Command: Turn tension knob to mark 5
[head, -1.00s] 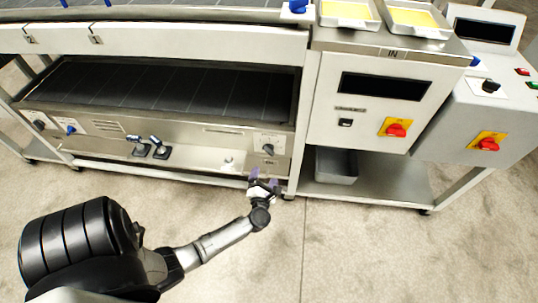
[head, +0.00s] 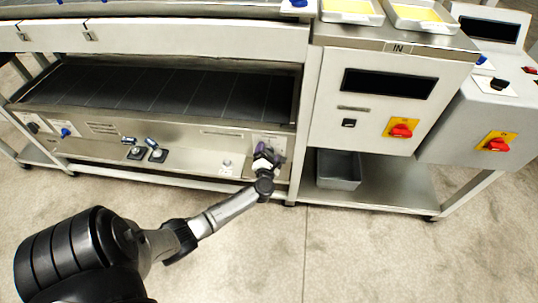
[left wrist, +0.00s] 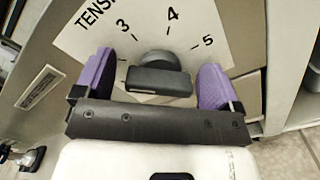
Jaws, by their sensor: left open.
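The tension knob (left wrist: 158,75) is a dark round knob with a raised bar grip, in the left wrist view. It sits on a white dial plate (left wrist: 185,18) with the letters "TENSI" and the marks 3, 4 and 5 showing. The bar lies roughly level in that picture; I cannot tell which mark it points to. My left gripper (left wrist: 154,82) is open, with one purple finger on each side of the knob and visible gaps between. In the head view my left gripper (head: 266,155) covers the knob at the right end of the lower panel.
Two small levers (head: 145,150) stand on the ledge left of my gripper. A grey bin (head: 338,170) sits on the lower shelf to the right. A red switch on yellow (head: 400,130) is on the cabinet above it. The floor in front is clear.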

